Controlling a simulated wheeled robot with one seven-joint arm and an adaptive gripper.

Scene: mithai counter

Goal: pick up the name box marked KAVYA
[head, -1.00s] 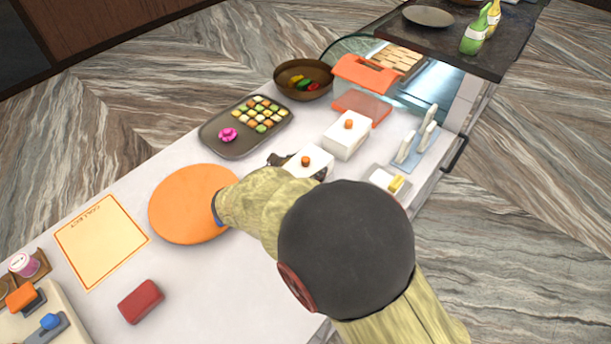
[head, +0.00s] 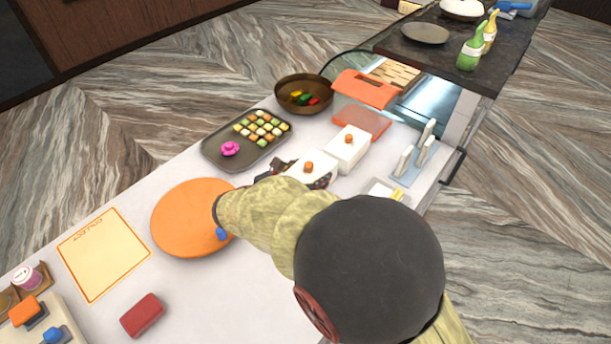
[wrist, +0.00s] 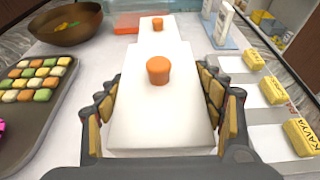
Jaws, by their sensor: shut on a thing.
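My gripper (wrist: 158,92) is shut on a white box (wrist: 158,120) with an orange knob on top, with one dark, tan-padded finger on each side. In the head view this box (head: 312,181) stands beyond my forearm, which partly hides it. I see no writing on its visible faces. A second white box (wrist: 160,54) with an orange knob stands just beyond it. KAVYA is readable on the nearest yellow block (wrist: 300,137), on a pale stand to the right of my gripper. I cannot tell whether the held box is lifted off the counter.
A dark tray (head: 215,151) of coloured sweets lies left of my gripper, and a brown bowl (head: 290,98) stands behind it. Upright white pieces stand in a blue-grey holder (head: 407,178) at right. An orange disc (head: 180,220), a mat marked COLLECT (head: 100,260) and a red box (head: 142,314) lie nearer.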

